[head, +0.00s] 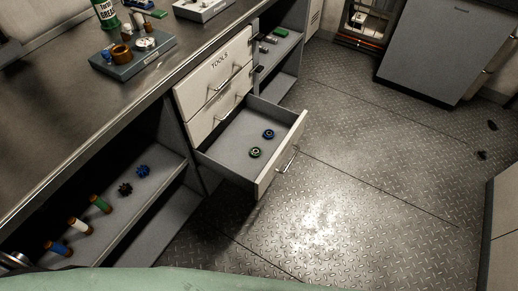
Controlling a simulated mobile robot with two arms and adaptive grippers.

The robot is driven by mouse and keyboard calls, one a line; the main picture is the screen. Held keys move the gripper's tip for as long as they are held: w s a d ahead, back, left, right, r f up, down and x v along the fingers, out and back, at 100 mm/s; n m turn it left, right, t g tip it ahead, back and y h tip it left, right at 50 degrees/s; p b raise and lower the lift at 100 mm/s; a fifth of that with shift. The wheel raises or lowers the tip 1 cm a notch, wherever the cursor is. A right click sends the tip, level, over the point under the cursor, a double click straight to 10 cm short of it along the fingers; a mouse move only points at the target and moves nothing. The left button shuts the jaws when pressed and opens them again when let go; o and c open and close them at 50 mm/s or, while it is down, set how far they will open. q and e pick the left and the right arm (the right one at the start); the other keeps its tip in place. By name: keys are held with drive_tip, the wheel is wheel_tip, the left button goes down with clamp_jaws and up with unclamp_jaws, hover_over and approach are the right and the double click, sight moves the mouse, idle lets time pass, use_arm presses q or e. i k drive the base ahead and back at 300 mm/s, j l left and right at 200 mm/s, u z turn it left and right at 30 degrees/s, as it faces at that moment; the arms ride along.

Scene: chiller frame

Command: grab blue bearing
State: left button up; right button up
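A blue bearing (268,134), a small ring, lies in the open bottom drawer (222,158) of the drawer unit. Neither of my grippers is in the head view.
The drawer front (283,155) sticks out over the metal floor (370,190). A workbench (60,110) runs along the left, with a grey tray of parts (133,62) on top. The shelf below (110,220) holds several cylinders and a blue gear (143,171). The floor at right is mostly clear.

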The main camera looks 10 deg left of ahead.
sight(270, 132)
drive_tip(key=i+l+u, duration=0.1)
drive_tip(key=u, duration=0.3)
drive_tip(key=i+l+u, duration=0.1)
drive_tip(key=u, duration=0.3)
drive_tip(key=l+u, duration=0.2)
drive_tip(key=u, duration=0.2)
drive_tip(key=l+u, duration=0.2)
drive_tip(key=u, duration=0.15)
drive_tip(key=i+l, duration=0.05)
